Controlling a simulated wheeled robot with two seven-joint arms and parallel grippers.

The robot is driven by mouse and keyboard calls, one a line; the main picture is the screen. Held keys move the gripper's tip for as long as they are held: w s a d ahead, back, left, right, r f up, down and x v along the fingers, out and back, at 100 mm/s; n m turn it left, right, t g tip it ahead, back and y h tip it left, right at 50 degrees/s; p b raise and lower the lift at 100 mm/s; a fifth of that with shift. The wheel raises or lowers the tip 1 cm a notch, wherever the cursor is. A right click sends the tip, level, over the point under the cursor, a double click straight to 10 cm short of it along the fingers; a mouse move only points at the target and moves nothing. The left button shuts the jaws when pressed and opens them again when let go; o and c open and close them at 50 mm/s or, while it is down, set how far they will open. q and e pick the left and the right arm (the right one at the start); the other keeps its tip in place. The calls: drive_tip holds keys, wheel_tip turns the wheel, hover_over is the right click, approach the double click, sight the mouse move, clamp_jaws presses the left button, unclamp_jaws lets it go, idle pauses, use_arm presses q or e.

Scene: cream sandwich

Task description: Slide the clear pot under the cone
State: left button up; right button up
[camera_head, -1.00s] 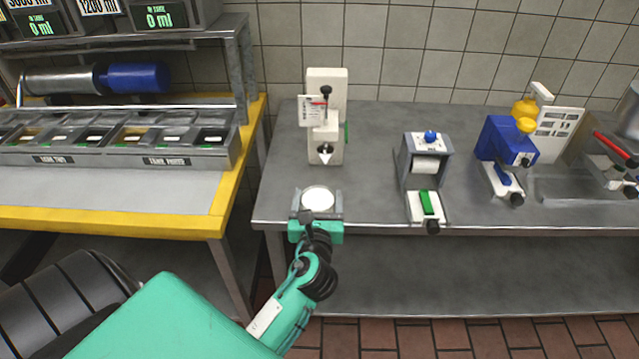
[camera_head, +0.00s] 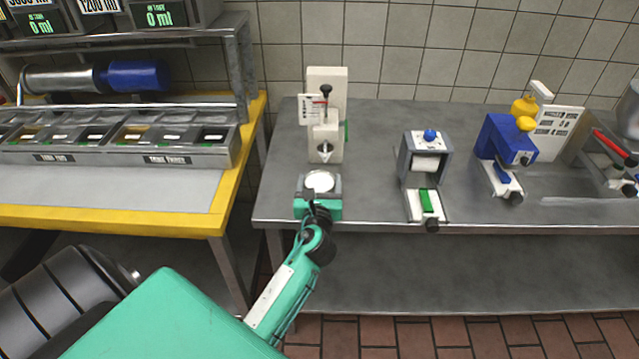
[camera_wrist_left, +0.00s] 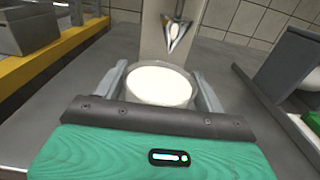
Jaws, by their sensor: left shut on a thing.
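The clear pot (camera_head: 320,181) with white content stands upright on the grey table, in front of the white dispenser. The wrist view shows the pot (camera_wrist_left: 160,84) between the two grey fingers. My left gripper (camera_head: 319,183) is shut on the pot, one finger on each side. The metal cone (camera_head: 325,152) hangs point down from the dispenser, beyond the pot and above it. In the wrist view the cone (camera_wrist_left: 177,36) is just past the pot's far rim, slightly to the right. My right gripper is in neither view.
The white dispenser (camera_head: 327,90) stands at the back. A grey device (camera_head: 424,160) with a green pad is to the right, and a blue and yellow machine (camera_head: 507,142) farther right. A yellow-edged counter (camera_head: 222,205) is at the left. The table between pot and dispenser looks clear.

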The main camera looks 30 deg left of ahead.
use_arm(q)
drive_tip(key=o, duration=0.8)
drive_tip(key=shift+f, duration=0.15)
drive_tip(key=o, duration=0.4)
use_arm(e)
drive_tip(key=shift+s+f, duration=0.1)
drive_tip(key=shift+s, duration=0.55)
use_arm(q)
drive_tip(key=shift+s+d, duration=0.15)
drive_tip(key=shift+s, duration=0.1)
drive_tip(key=shift+b+v, duration=0.8)
drive_tip(key=shift+v, duration=4.95)
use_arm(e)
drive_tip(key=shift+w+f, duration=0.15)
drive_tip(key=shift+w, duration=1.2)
